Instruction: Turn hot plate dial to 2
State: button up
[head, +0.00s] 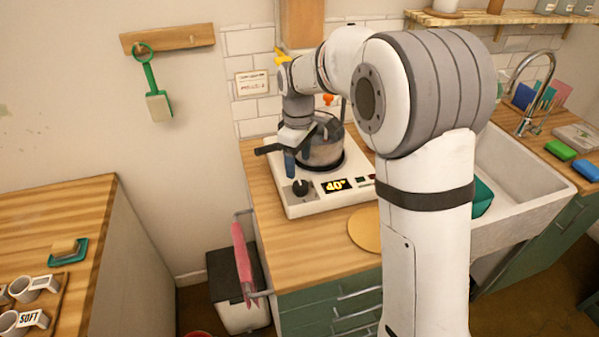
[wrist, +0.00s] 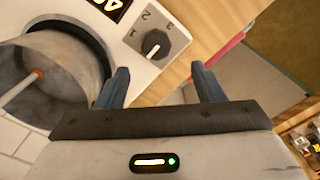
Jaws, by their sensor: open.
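The white hot plate (head: 312,207) stands on the wooden counter, with a lit display (head: 336,185) reading about 40°. Its black dial (head: 301,187) is on the front left of the panel. In the wrist view the dial (wrist: 155,44) has the marks 1, 2 and 3 around it; I cannot tell surely which mark its pale pointer line faces. My gripper (head: 289,163) is above the front left of the hot plate, near the dial. In the wrist view my gripper (wrist: 158,74) is open and empty, with the dial beyond the gap between its blue fingertips and apart from them.
A sink (head: 515,190) is to the right. A pink cloth (head: 242,262) hangs at the counter's left end. The counter front is mostly clear, with a round wooden board (head: 364,230).

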aim_at(301, 185)
jog(key=f, duration=0.5)
jog(key=f+p, duration=0.1)
jog(key=f, duration=0.1)
jog(key=shift+d+f, duration=0.15)
jog(key=shift+d, duration=0.15)
